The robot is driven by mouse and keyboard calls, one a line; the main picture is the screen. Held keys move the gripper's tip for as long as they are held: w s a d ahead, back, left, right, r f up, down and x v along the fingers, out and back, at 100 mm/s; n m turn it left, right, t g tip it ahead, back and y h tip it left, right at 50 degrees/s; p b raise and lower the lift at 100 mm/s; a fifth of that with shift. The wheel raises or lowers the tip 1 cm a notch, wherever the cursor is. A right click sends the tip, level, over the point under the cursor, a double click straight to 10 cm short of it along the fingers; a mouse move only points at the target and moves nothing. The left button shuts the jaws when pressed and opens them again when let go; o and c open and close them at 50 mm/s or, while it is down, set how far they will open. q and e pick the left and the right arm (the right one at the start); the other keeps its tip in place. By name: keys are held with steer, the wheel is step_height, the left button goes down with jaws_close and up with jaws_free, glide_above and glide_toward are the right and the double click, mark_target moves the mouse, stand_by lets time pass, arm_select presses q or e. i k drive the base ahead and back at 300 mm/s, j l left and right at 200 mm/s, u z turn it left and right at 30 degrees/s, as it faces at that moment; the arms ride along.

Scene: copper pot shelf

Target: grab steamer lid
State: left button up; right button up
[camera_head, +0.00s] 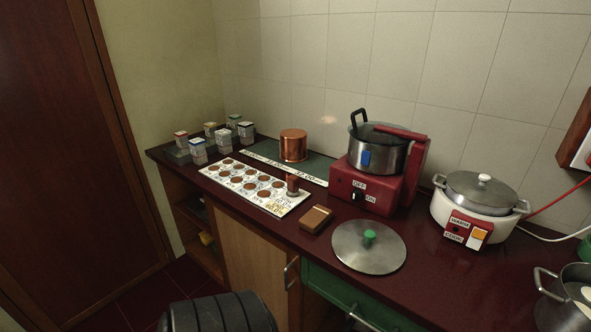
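A round metal lid (369,247) with a green knob (369,236) lies flat on the dark red counter, near its front edge. A second metal lid (479,188) with a pale knob sits on the white cooker (468,215) to the right. I cannot tell from labels which of the two is the steamer lid. A steel pot (378,150) with a dark handle stands on a red base (366,188) marked OFF and ON, behind the green-knobbed lid. Neither of my grippers is in view.
A white card with brown discs (245,187), a small brown box (316,219) and a copper pot (293,145) stand left of the lid. Several small boxes (198,151) are at the far left. A metal pot (571,300) is at the lower right. Bare counter (440,265) lies right of the green-knobbed lid.

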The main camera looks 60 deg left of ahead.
mark_target(367, 246)
steer(key=i+j+u, duration=0.1)
steer(key=u, duration=1.25)
